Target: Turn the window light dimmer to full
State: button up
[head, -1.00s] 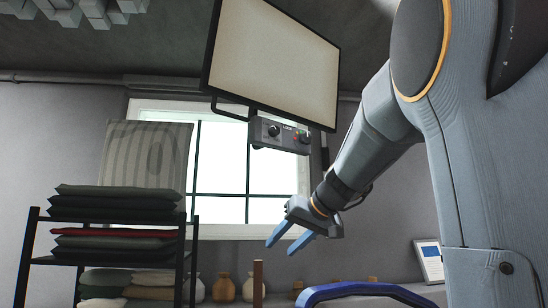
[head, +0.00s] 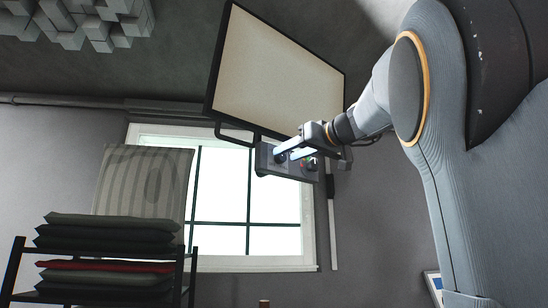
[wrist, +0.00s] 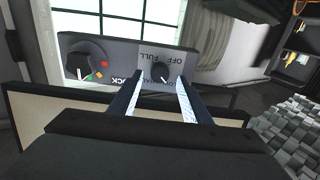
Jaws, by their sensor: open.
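The light panel (head: 275,70) is a cream screen in a black frame, hung in front of the window in the head view. Below it is a grey control box (head: 264,160). In the wrist view the box (wrist: 118,60) appears upside down. Its right knob, the dimmer knob (wrist: 160,71), is black with a white mark and is labelled OFF and FULL. The left knob (wrist: 86,58) has red, orange and green marks and LOCK lettering nearby. My gripper (head: 281,155) is open, its two fingers (wrist: 161,80) on either side of the dimmer knob. I cannot tell whether they touch it.
The bright window (head: 220,205) is behind the box. A black rack (head: 185,270) with stacked cushions (head: 110,235) stands at the lower left. Grey foam blocks (head: 100,20) hang from the ceiling. The panel's dark frame lies close to my gripper.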

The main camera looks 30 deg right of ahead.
jog(key=shift+x, duration=0.75)
jog(key=c, duration=1.1)
jog(key=shift+o, duration=0.2)
